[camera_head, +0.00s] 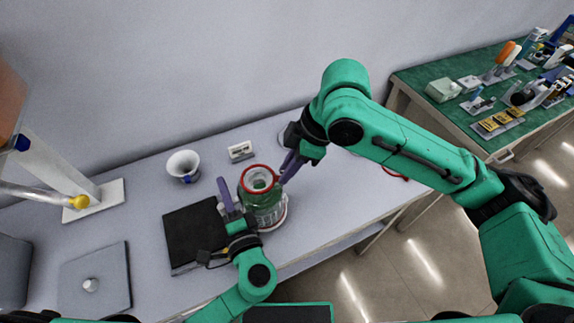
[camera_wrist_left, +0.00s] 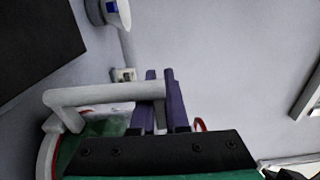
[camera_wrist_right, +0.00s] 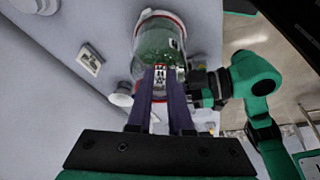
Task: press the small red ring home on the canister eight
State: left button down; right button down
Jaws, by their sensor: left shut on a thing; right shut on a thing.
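The green canister (camera_head: 262,207) stands upright at the table's front edge; it also shows in the right wrist view (camera_wrist_right: 158,42). The small red ring (camera_head: 247,172) is at the canister's mouth; I cannot tell whether it is seated or just above. My right gripper (camera_head: 284,178) is shut at the ring's right edge; the exact contact is hard to see between its fingers in the right wrist view. My left gripper (camera_head: 224,190) is left of the canister. In the left wrist view it is shut on a grey bar handle (camera_wrist_left: 95,95) beside the green body.
A dark flat panel (camera_head: 188,238) lies left of the canister. A white vase (camera_head: 183,166) and a small white block (camera_head: 240,151) stand behind. A grey plate with a knob (camera_head: 95,272) is at the left. A green bench (camera_head: 420,80) with several tools is at the right.

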aim_at(282, 186)
jog(key=shift+d+f, duration=0.1)
jog(key=shift+f, duration=1.5)
dwell(1.4)
jog(key=c, duration=0.8)
grip_release()
jog(key=shift+o, duration=0.2)
jog(key=o, duration=0.6)
jog(key=shift+c, duration=0.2)
jog(key=shift+d, duration=1.95)
notch_tip(282, 186, up, 8)
jog(key=shift+f, duration=0.15)
